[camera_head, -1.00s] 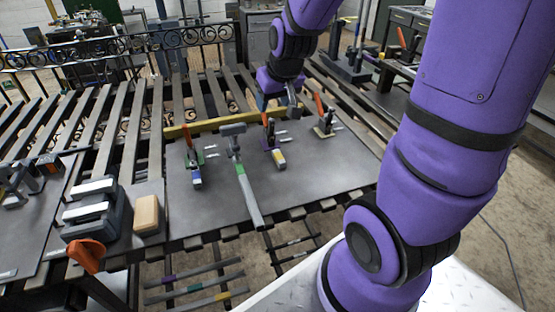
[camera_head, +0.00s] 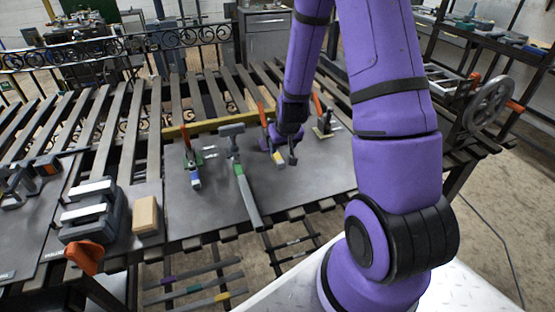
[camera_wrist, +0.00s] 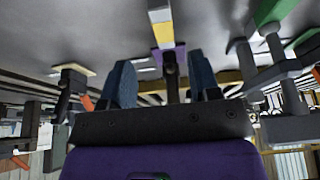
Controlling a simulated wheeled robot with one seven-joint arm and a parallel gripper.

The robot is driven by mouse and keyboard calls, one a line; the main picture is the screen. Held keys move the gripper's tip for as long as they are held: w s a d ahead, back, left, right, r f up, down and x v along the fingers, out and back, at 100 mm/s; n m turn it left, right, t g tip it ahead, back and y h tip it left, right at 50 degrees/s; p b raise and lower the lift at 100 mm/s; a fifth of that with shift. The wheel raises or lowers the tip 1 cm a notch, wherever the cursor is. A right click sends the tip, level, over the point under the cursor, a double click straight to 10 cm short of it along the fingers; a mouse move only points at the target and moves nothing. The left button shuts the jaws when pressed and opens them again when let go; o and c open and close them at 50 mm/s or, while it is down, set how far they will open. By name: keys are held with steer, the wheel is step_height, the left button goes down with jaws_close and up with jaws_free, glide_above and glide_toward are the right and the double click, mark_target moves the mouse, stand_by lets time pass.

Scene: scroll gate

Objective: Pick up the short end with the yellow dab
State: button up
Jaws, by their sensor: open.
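The short end with the yellow dab (camera_head: 278,158) lies on the grey table plate, by a toggle clamp with an orange handle (camera_head: 263,114) and a purple base. In the wrist view the short end (camera_wrist: 160,14) is a grey bar with a yellow band, its inner end at the purple base (camera_wrist: 172,56). My gripper (camera_head: 285,149) is low beside the clamp, its fingers partly hidden by my wrist. In the wrist view the two blue-grey fingers (camera_wrist: 161,72) are spread apart, with nothing between them touching either; the bar is ahead of the gap.
A long bar with a green band (camera_head: 240,176) lies left of the short end. A blue-banded short end (camera_head: 195,182) sits by another clamp farther left. A third clamp (camera_head: 323,125) stands to the right. A yellow strip (camera_head: 220,126) runs behind. The front right plate is clear.

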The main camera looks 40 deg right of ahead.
mark_target(278, 156)
steer(key=shift+x, duration=3.8)
steer(key=shift+w+a, duration=0.2)
jaws_close()
